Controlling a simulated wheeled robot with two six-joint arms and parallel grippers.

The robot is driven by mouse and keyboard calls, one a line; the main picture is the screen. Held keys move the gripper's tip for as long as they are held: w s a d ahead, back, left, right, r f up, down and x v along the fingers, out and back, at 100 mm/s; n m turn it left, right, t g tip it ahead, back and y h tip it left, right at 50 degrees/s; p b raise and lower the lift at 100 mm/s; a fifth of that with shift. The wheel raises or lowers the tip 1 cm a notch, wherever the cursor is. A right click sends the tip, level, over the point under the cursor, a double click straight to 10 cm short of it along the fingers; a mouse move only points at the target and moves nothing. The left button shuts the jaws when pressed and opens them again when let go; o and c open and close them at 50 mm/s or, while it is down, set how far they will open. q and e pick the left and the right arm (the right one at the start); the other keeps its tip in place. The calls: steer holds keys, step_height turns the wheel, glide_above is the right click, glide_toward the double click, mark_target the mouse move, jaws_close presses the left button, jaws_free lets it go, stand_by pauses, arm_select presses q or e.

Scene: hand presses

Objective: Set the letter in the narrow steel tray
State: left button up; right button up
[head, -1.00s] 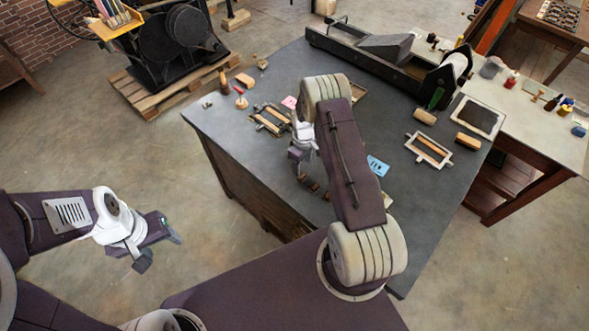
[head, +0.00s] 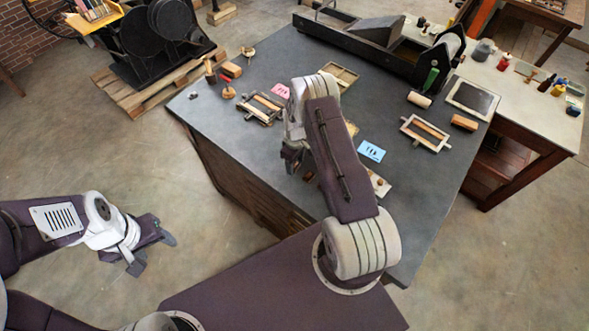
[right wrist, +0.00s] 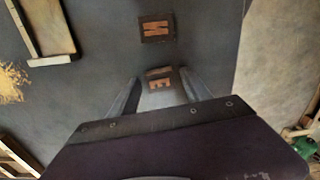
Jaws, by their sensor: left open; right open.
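Two dark letter blocks with orange-brown faces show in the right wrist view. One letter block (right wrist: 156,28) lies on the dark table beyond the fingertips. The other letter block, marked E (right wrist: 159,84), shows between the fingers of my right gripper (right wrist: 158,84), with no visible grip on it. In the head view my right gripper (head: 292,158) is low over the table's left front part, partly hidden by its arm. A pale, raised-edge tray (right wrist: 41,33) is at upper left in the wrist view; I cannot tell if it is the narrow steel tray. My left gripper (head: 150,248) is open and empty over the floor.
On the table (head: 415,215) are a blue card (head: 371,151), a pink card (head: 280,91), an ochre tray (head: 341,77) and frames with wooden bars (head: 425,132). A long black press (head: 345,35) stands at the back.

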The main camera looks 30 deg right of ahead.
mark_target(295, 164)
steer(key=shift+r, duration=0.1)
jaws_close()
steer(key=shift+r+p, duration=1.75)
steer(key=shift+r, duration=0.8)
